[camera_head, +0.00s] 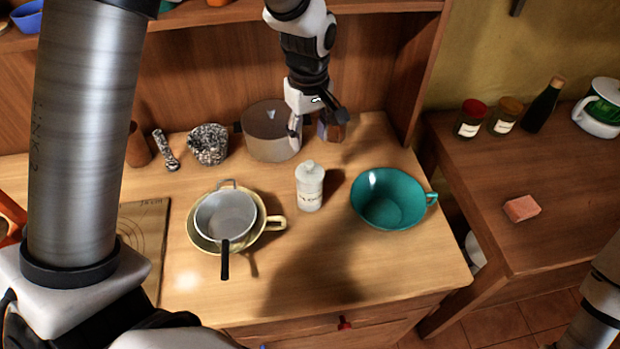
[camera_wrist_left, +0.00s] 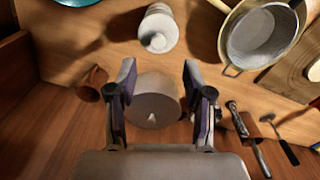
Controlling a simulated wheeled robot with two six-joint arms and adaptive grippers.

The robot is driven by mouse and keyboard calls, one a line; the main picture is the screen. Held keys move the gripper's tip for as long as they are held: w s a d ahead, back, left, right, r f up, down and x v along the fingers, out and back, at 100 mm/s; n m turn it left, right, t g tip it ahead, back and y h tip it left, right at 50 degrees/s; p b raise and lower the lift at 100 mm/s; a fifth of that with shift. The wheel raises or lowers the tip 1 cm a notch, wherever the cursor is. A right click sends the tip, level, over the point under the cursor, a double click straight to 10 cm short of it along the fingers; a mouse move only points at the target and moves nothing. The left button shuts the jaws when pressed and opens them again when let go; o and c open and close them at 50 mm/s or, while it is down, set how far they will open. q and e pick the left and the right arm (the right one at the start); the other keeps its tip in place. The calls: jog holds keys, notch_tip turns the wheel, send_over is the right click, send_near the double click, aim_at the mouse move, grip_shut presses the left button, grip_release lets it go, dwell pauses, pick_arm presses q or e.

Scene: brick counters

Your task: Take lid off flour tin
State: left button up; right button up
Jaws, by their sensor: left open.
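The flour tin (camera_head: 310,193) is a small white canister with dark lettering, standing upright in the middle of the wooden counter. Its white knobbed lid (camera_head: 309,168) is on it. The tin also shows at the top of the left wrist view (camera_wrist_left: 158,30). My left gripper (camera_head: 318,124) is open and empty, pointing down behind the tin and apart from it. In the left wrist view its fingers (camera_wrist_left: 160,76) appear on either side of the lidded pot (camera_wrist_left: 155,98); whether they touch it I cannot tell. My right gripper is out of view.
The lidded brown pot (camera_head: 268,138) stands behind the tin, with a small brown vessel (camera_head: 333,130) beside it. A teal cup (camera_head: 388,200) is to the right; a strainer (camera_head: 224,216) in a yellow pan is to the left. Bare counter (camera_head: 310,270) lies in front.

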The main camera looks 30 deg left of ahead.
aim_at(309, 162)
pick_arm(q)
jog(key=f, duration=0.3)
jog(key=shift+w+a+f+p, duration=0.25)
jog(key=shift+w+f+p, duration=0.1)
jog(key=shift+w, duration=0.05)
jog(key=f, duration=0.1)
jog(key=f+p, duration=0.1)
jog(key=f, duration=0.1)
jog(key=f+p, duration=0.1)
jog(key=shift+s+d+f, duration=0.15)
jog(key=shift+s+f, duration=0.1)
jog(key=shift+f, duration=0.15)
jog(key=shift+w+f, duration=0.2)
jog(key=shift+f, duration=0.15)
jog(key=shift+s+r, duration=0.1)
jog(key=shift+s, duration=0.05)
grip_shut()
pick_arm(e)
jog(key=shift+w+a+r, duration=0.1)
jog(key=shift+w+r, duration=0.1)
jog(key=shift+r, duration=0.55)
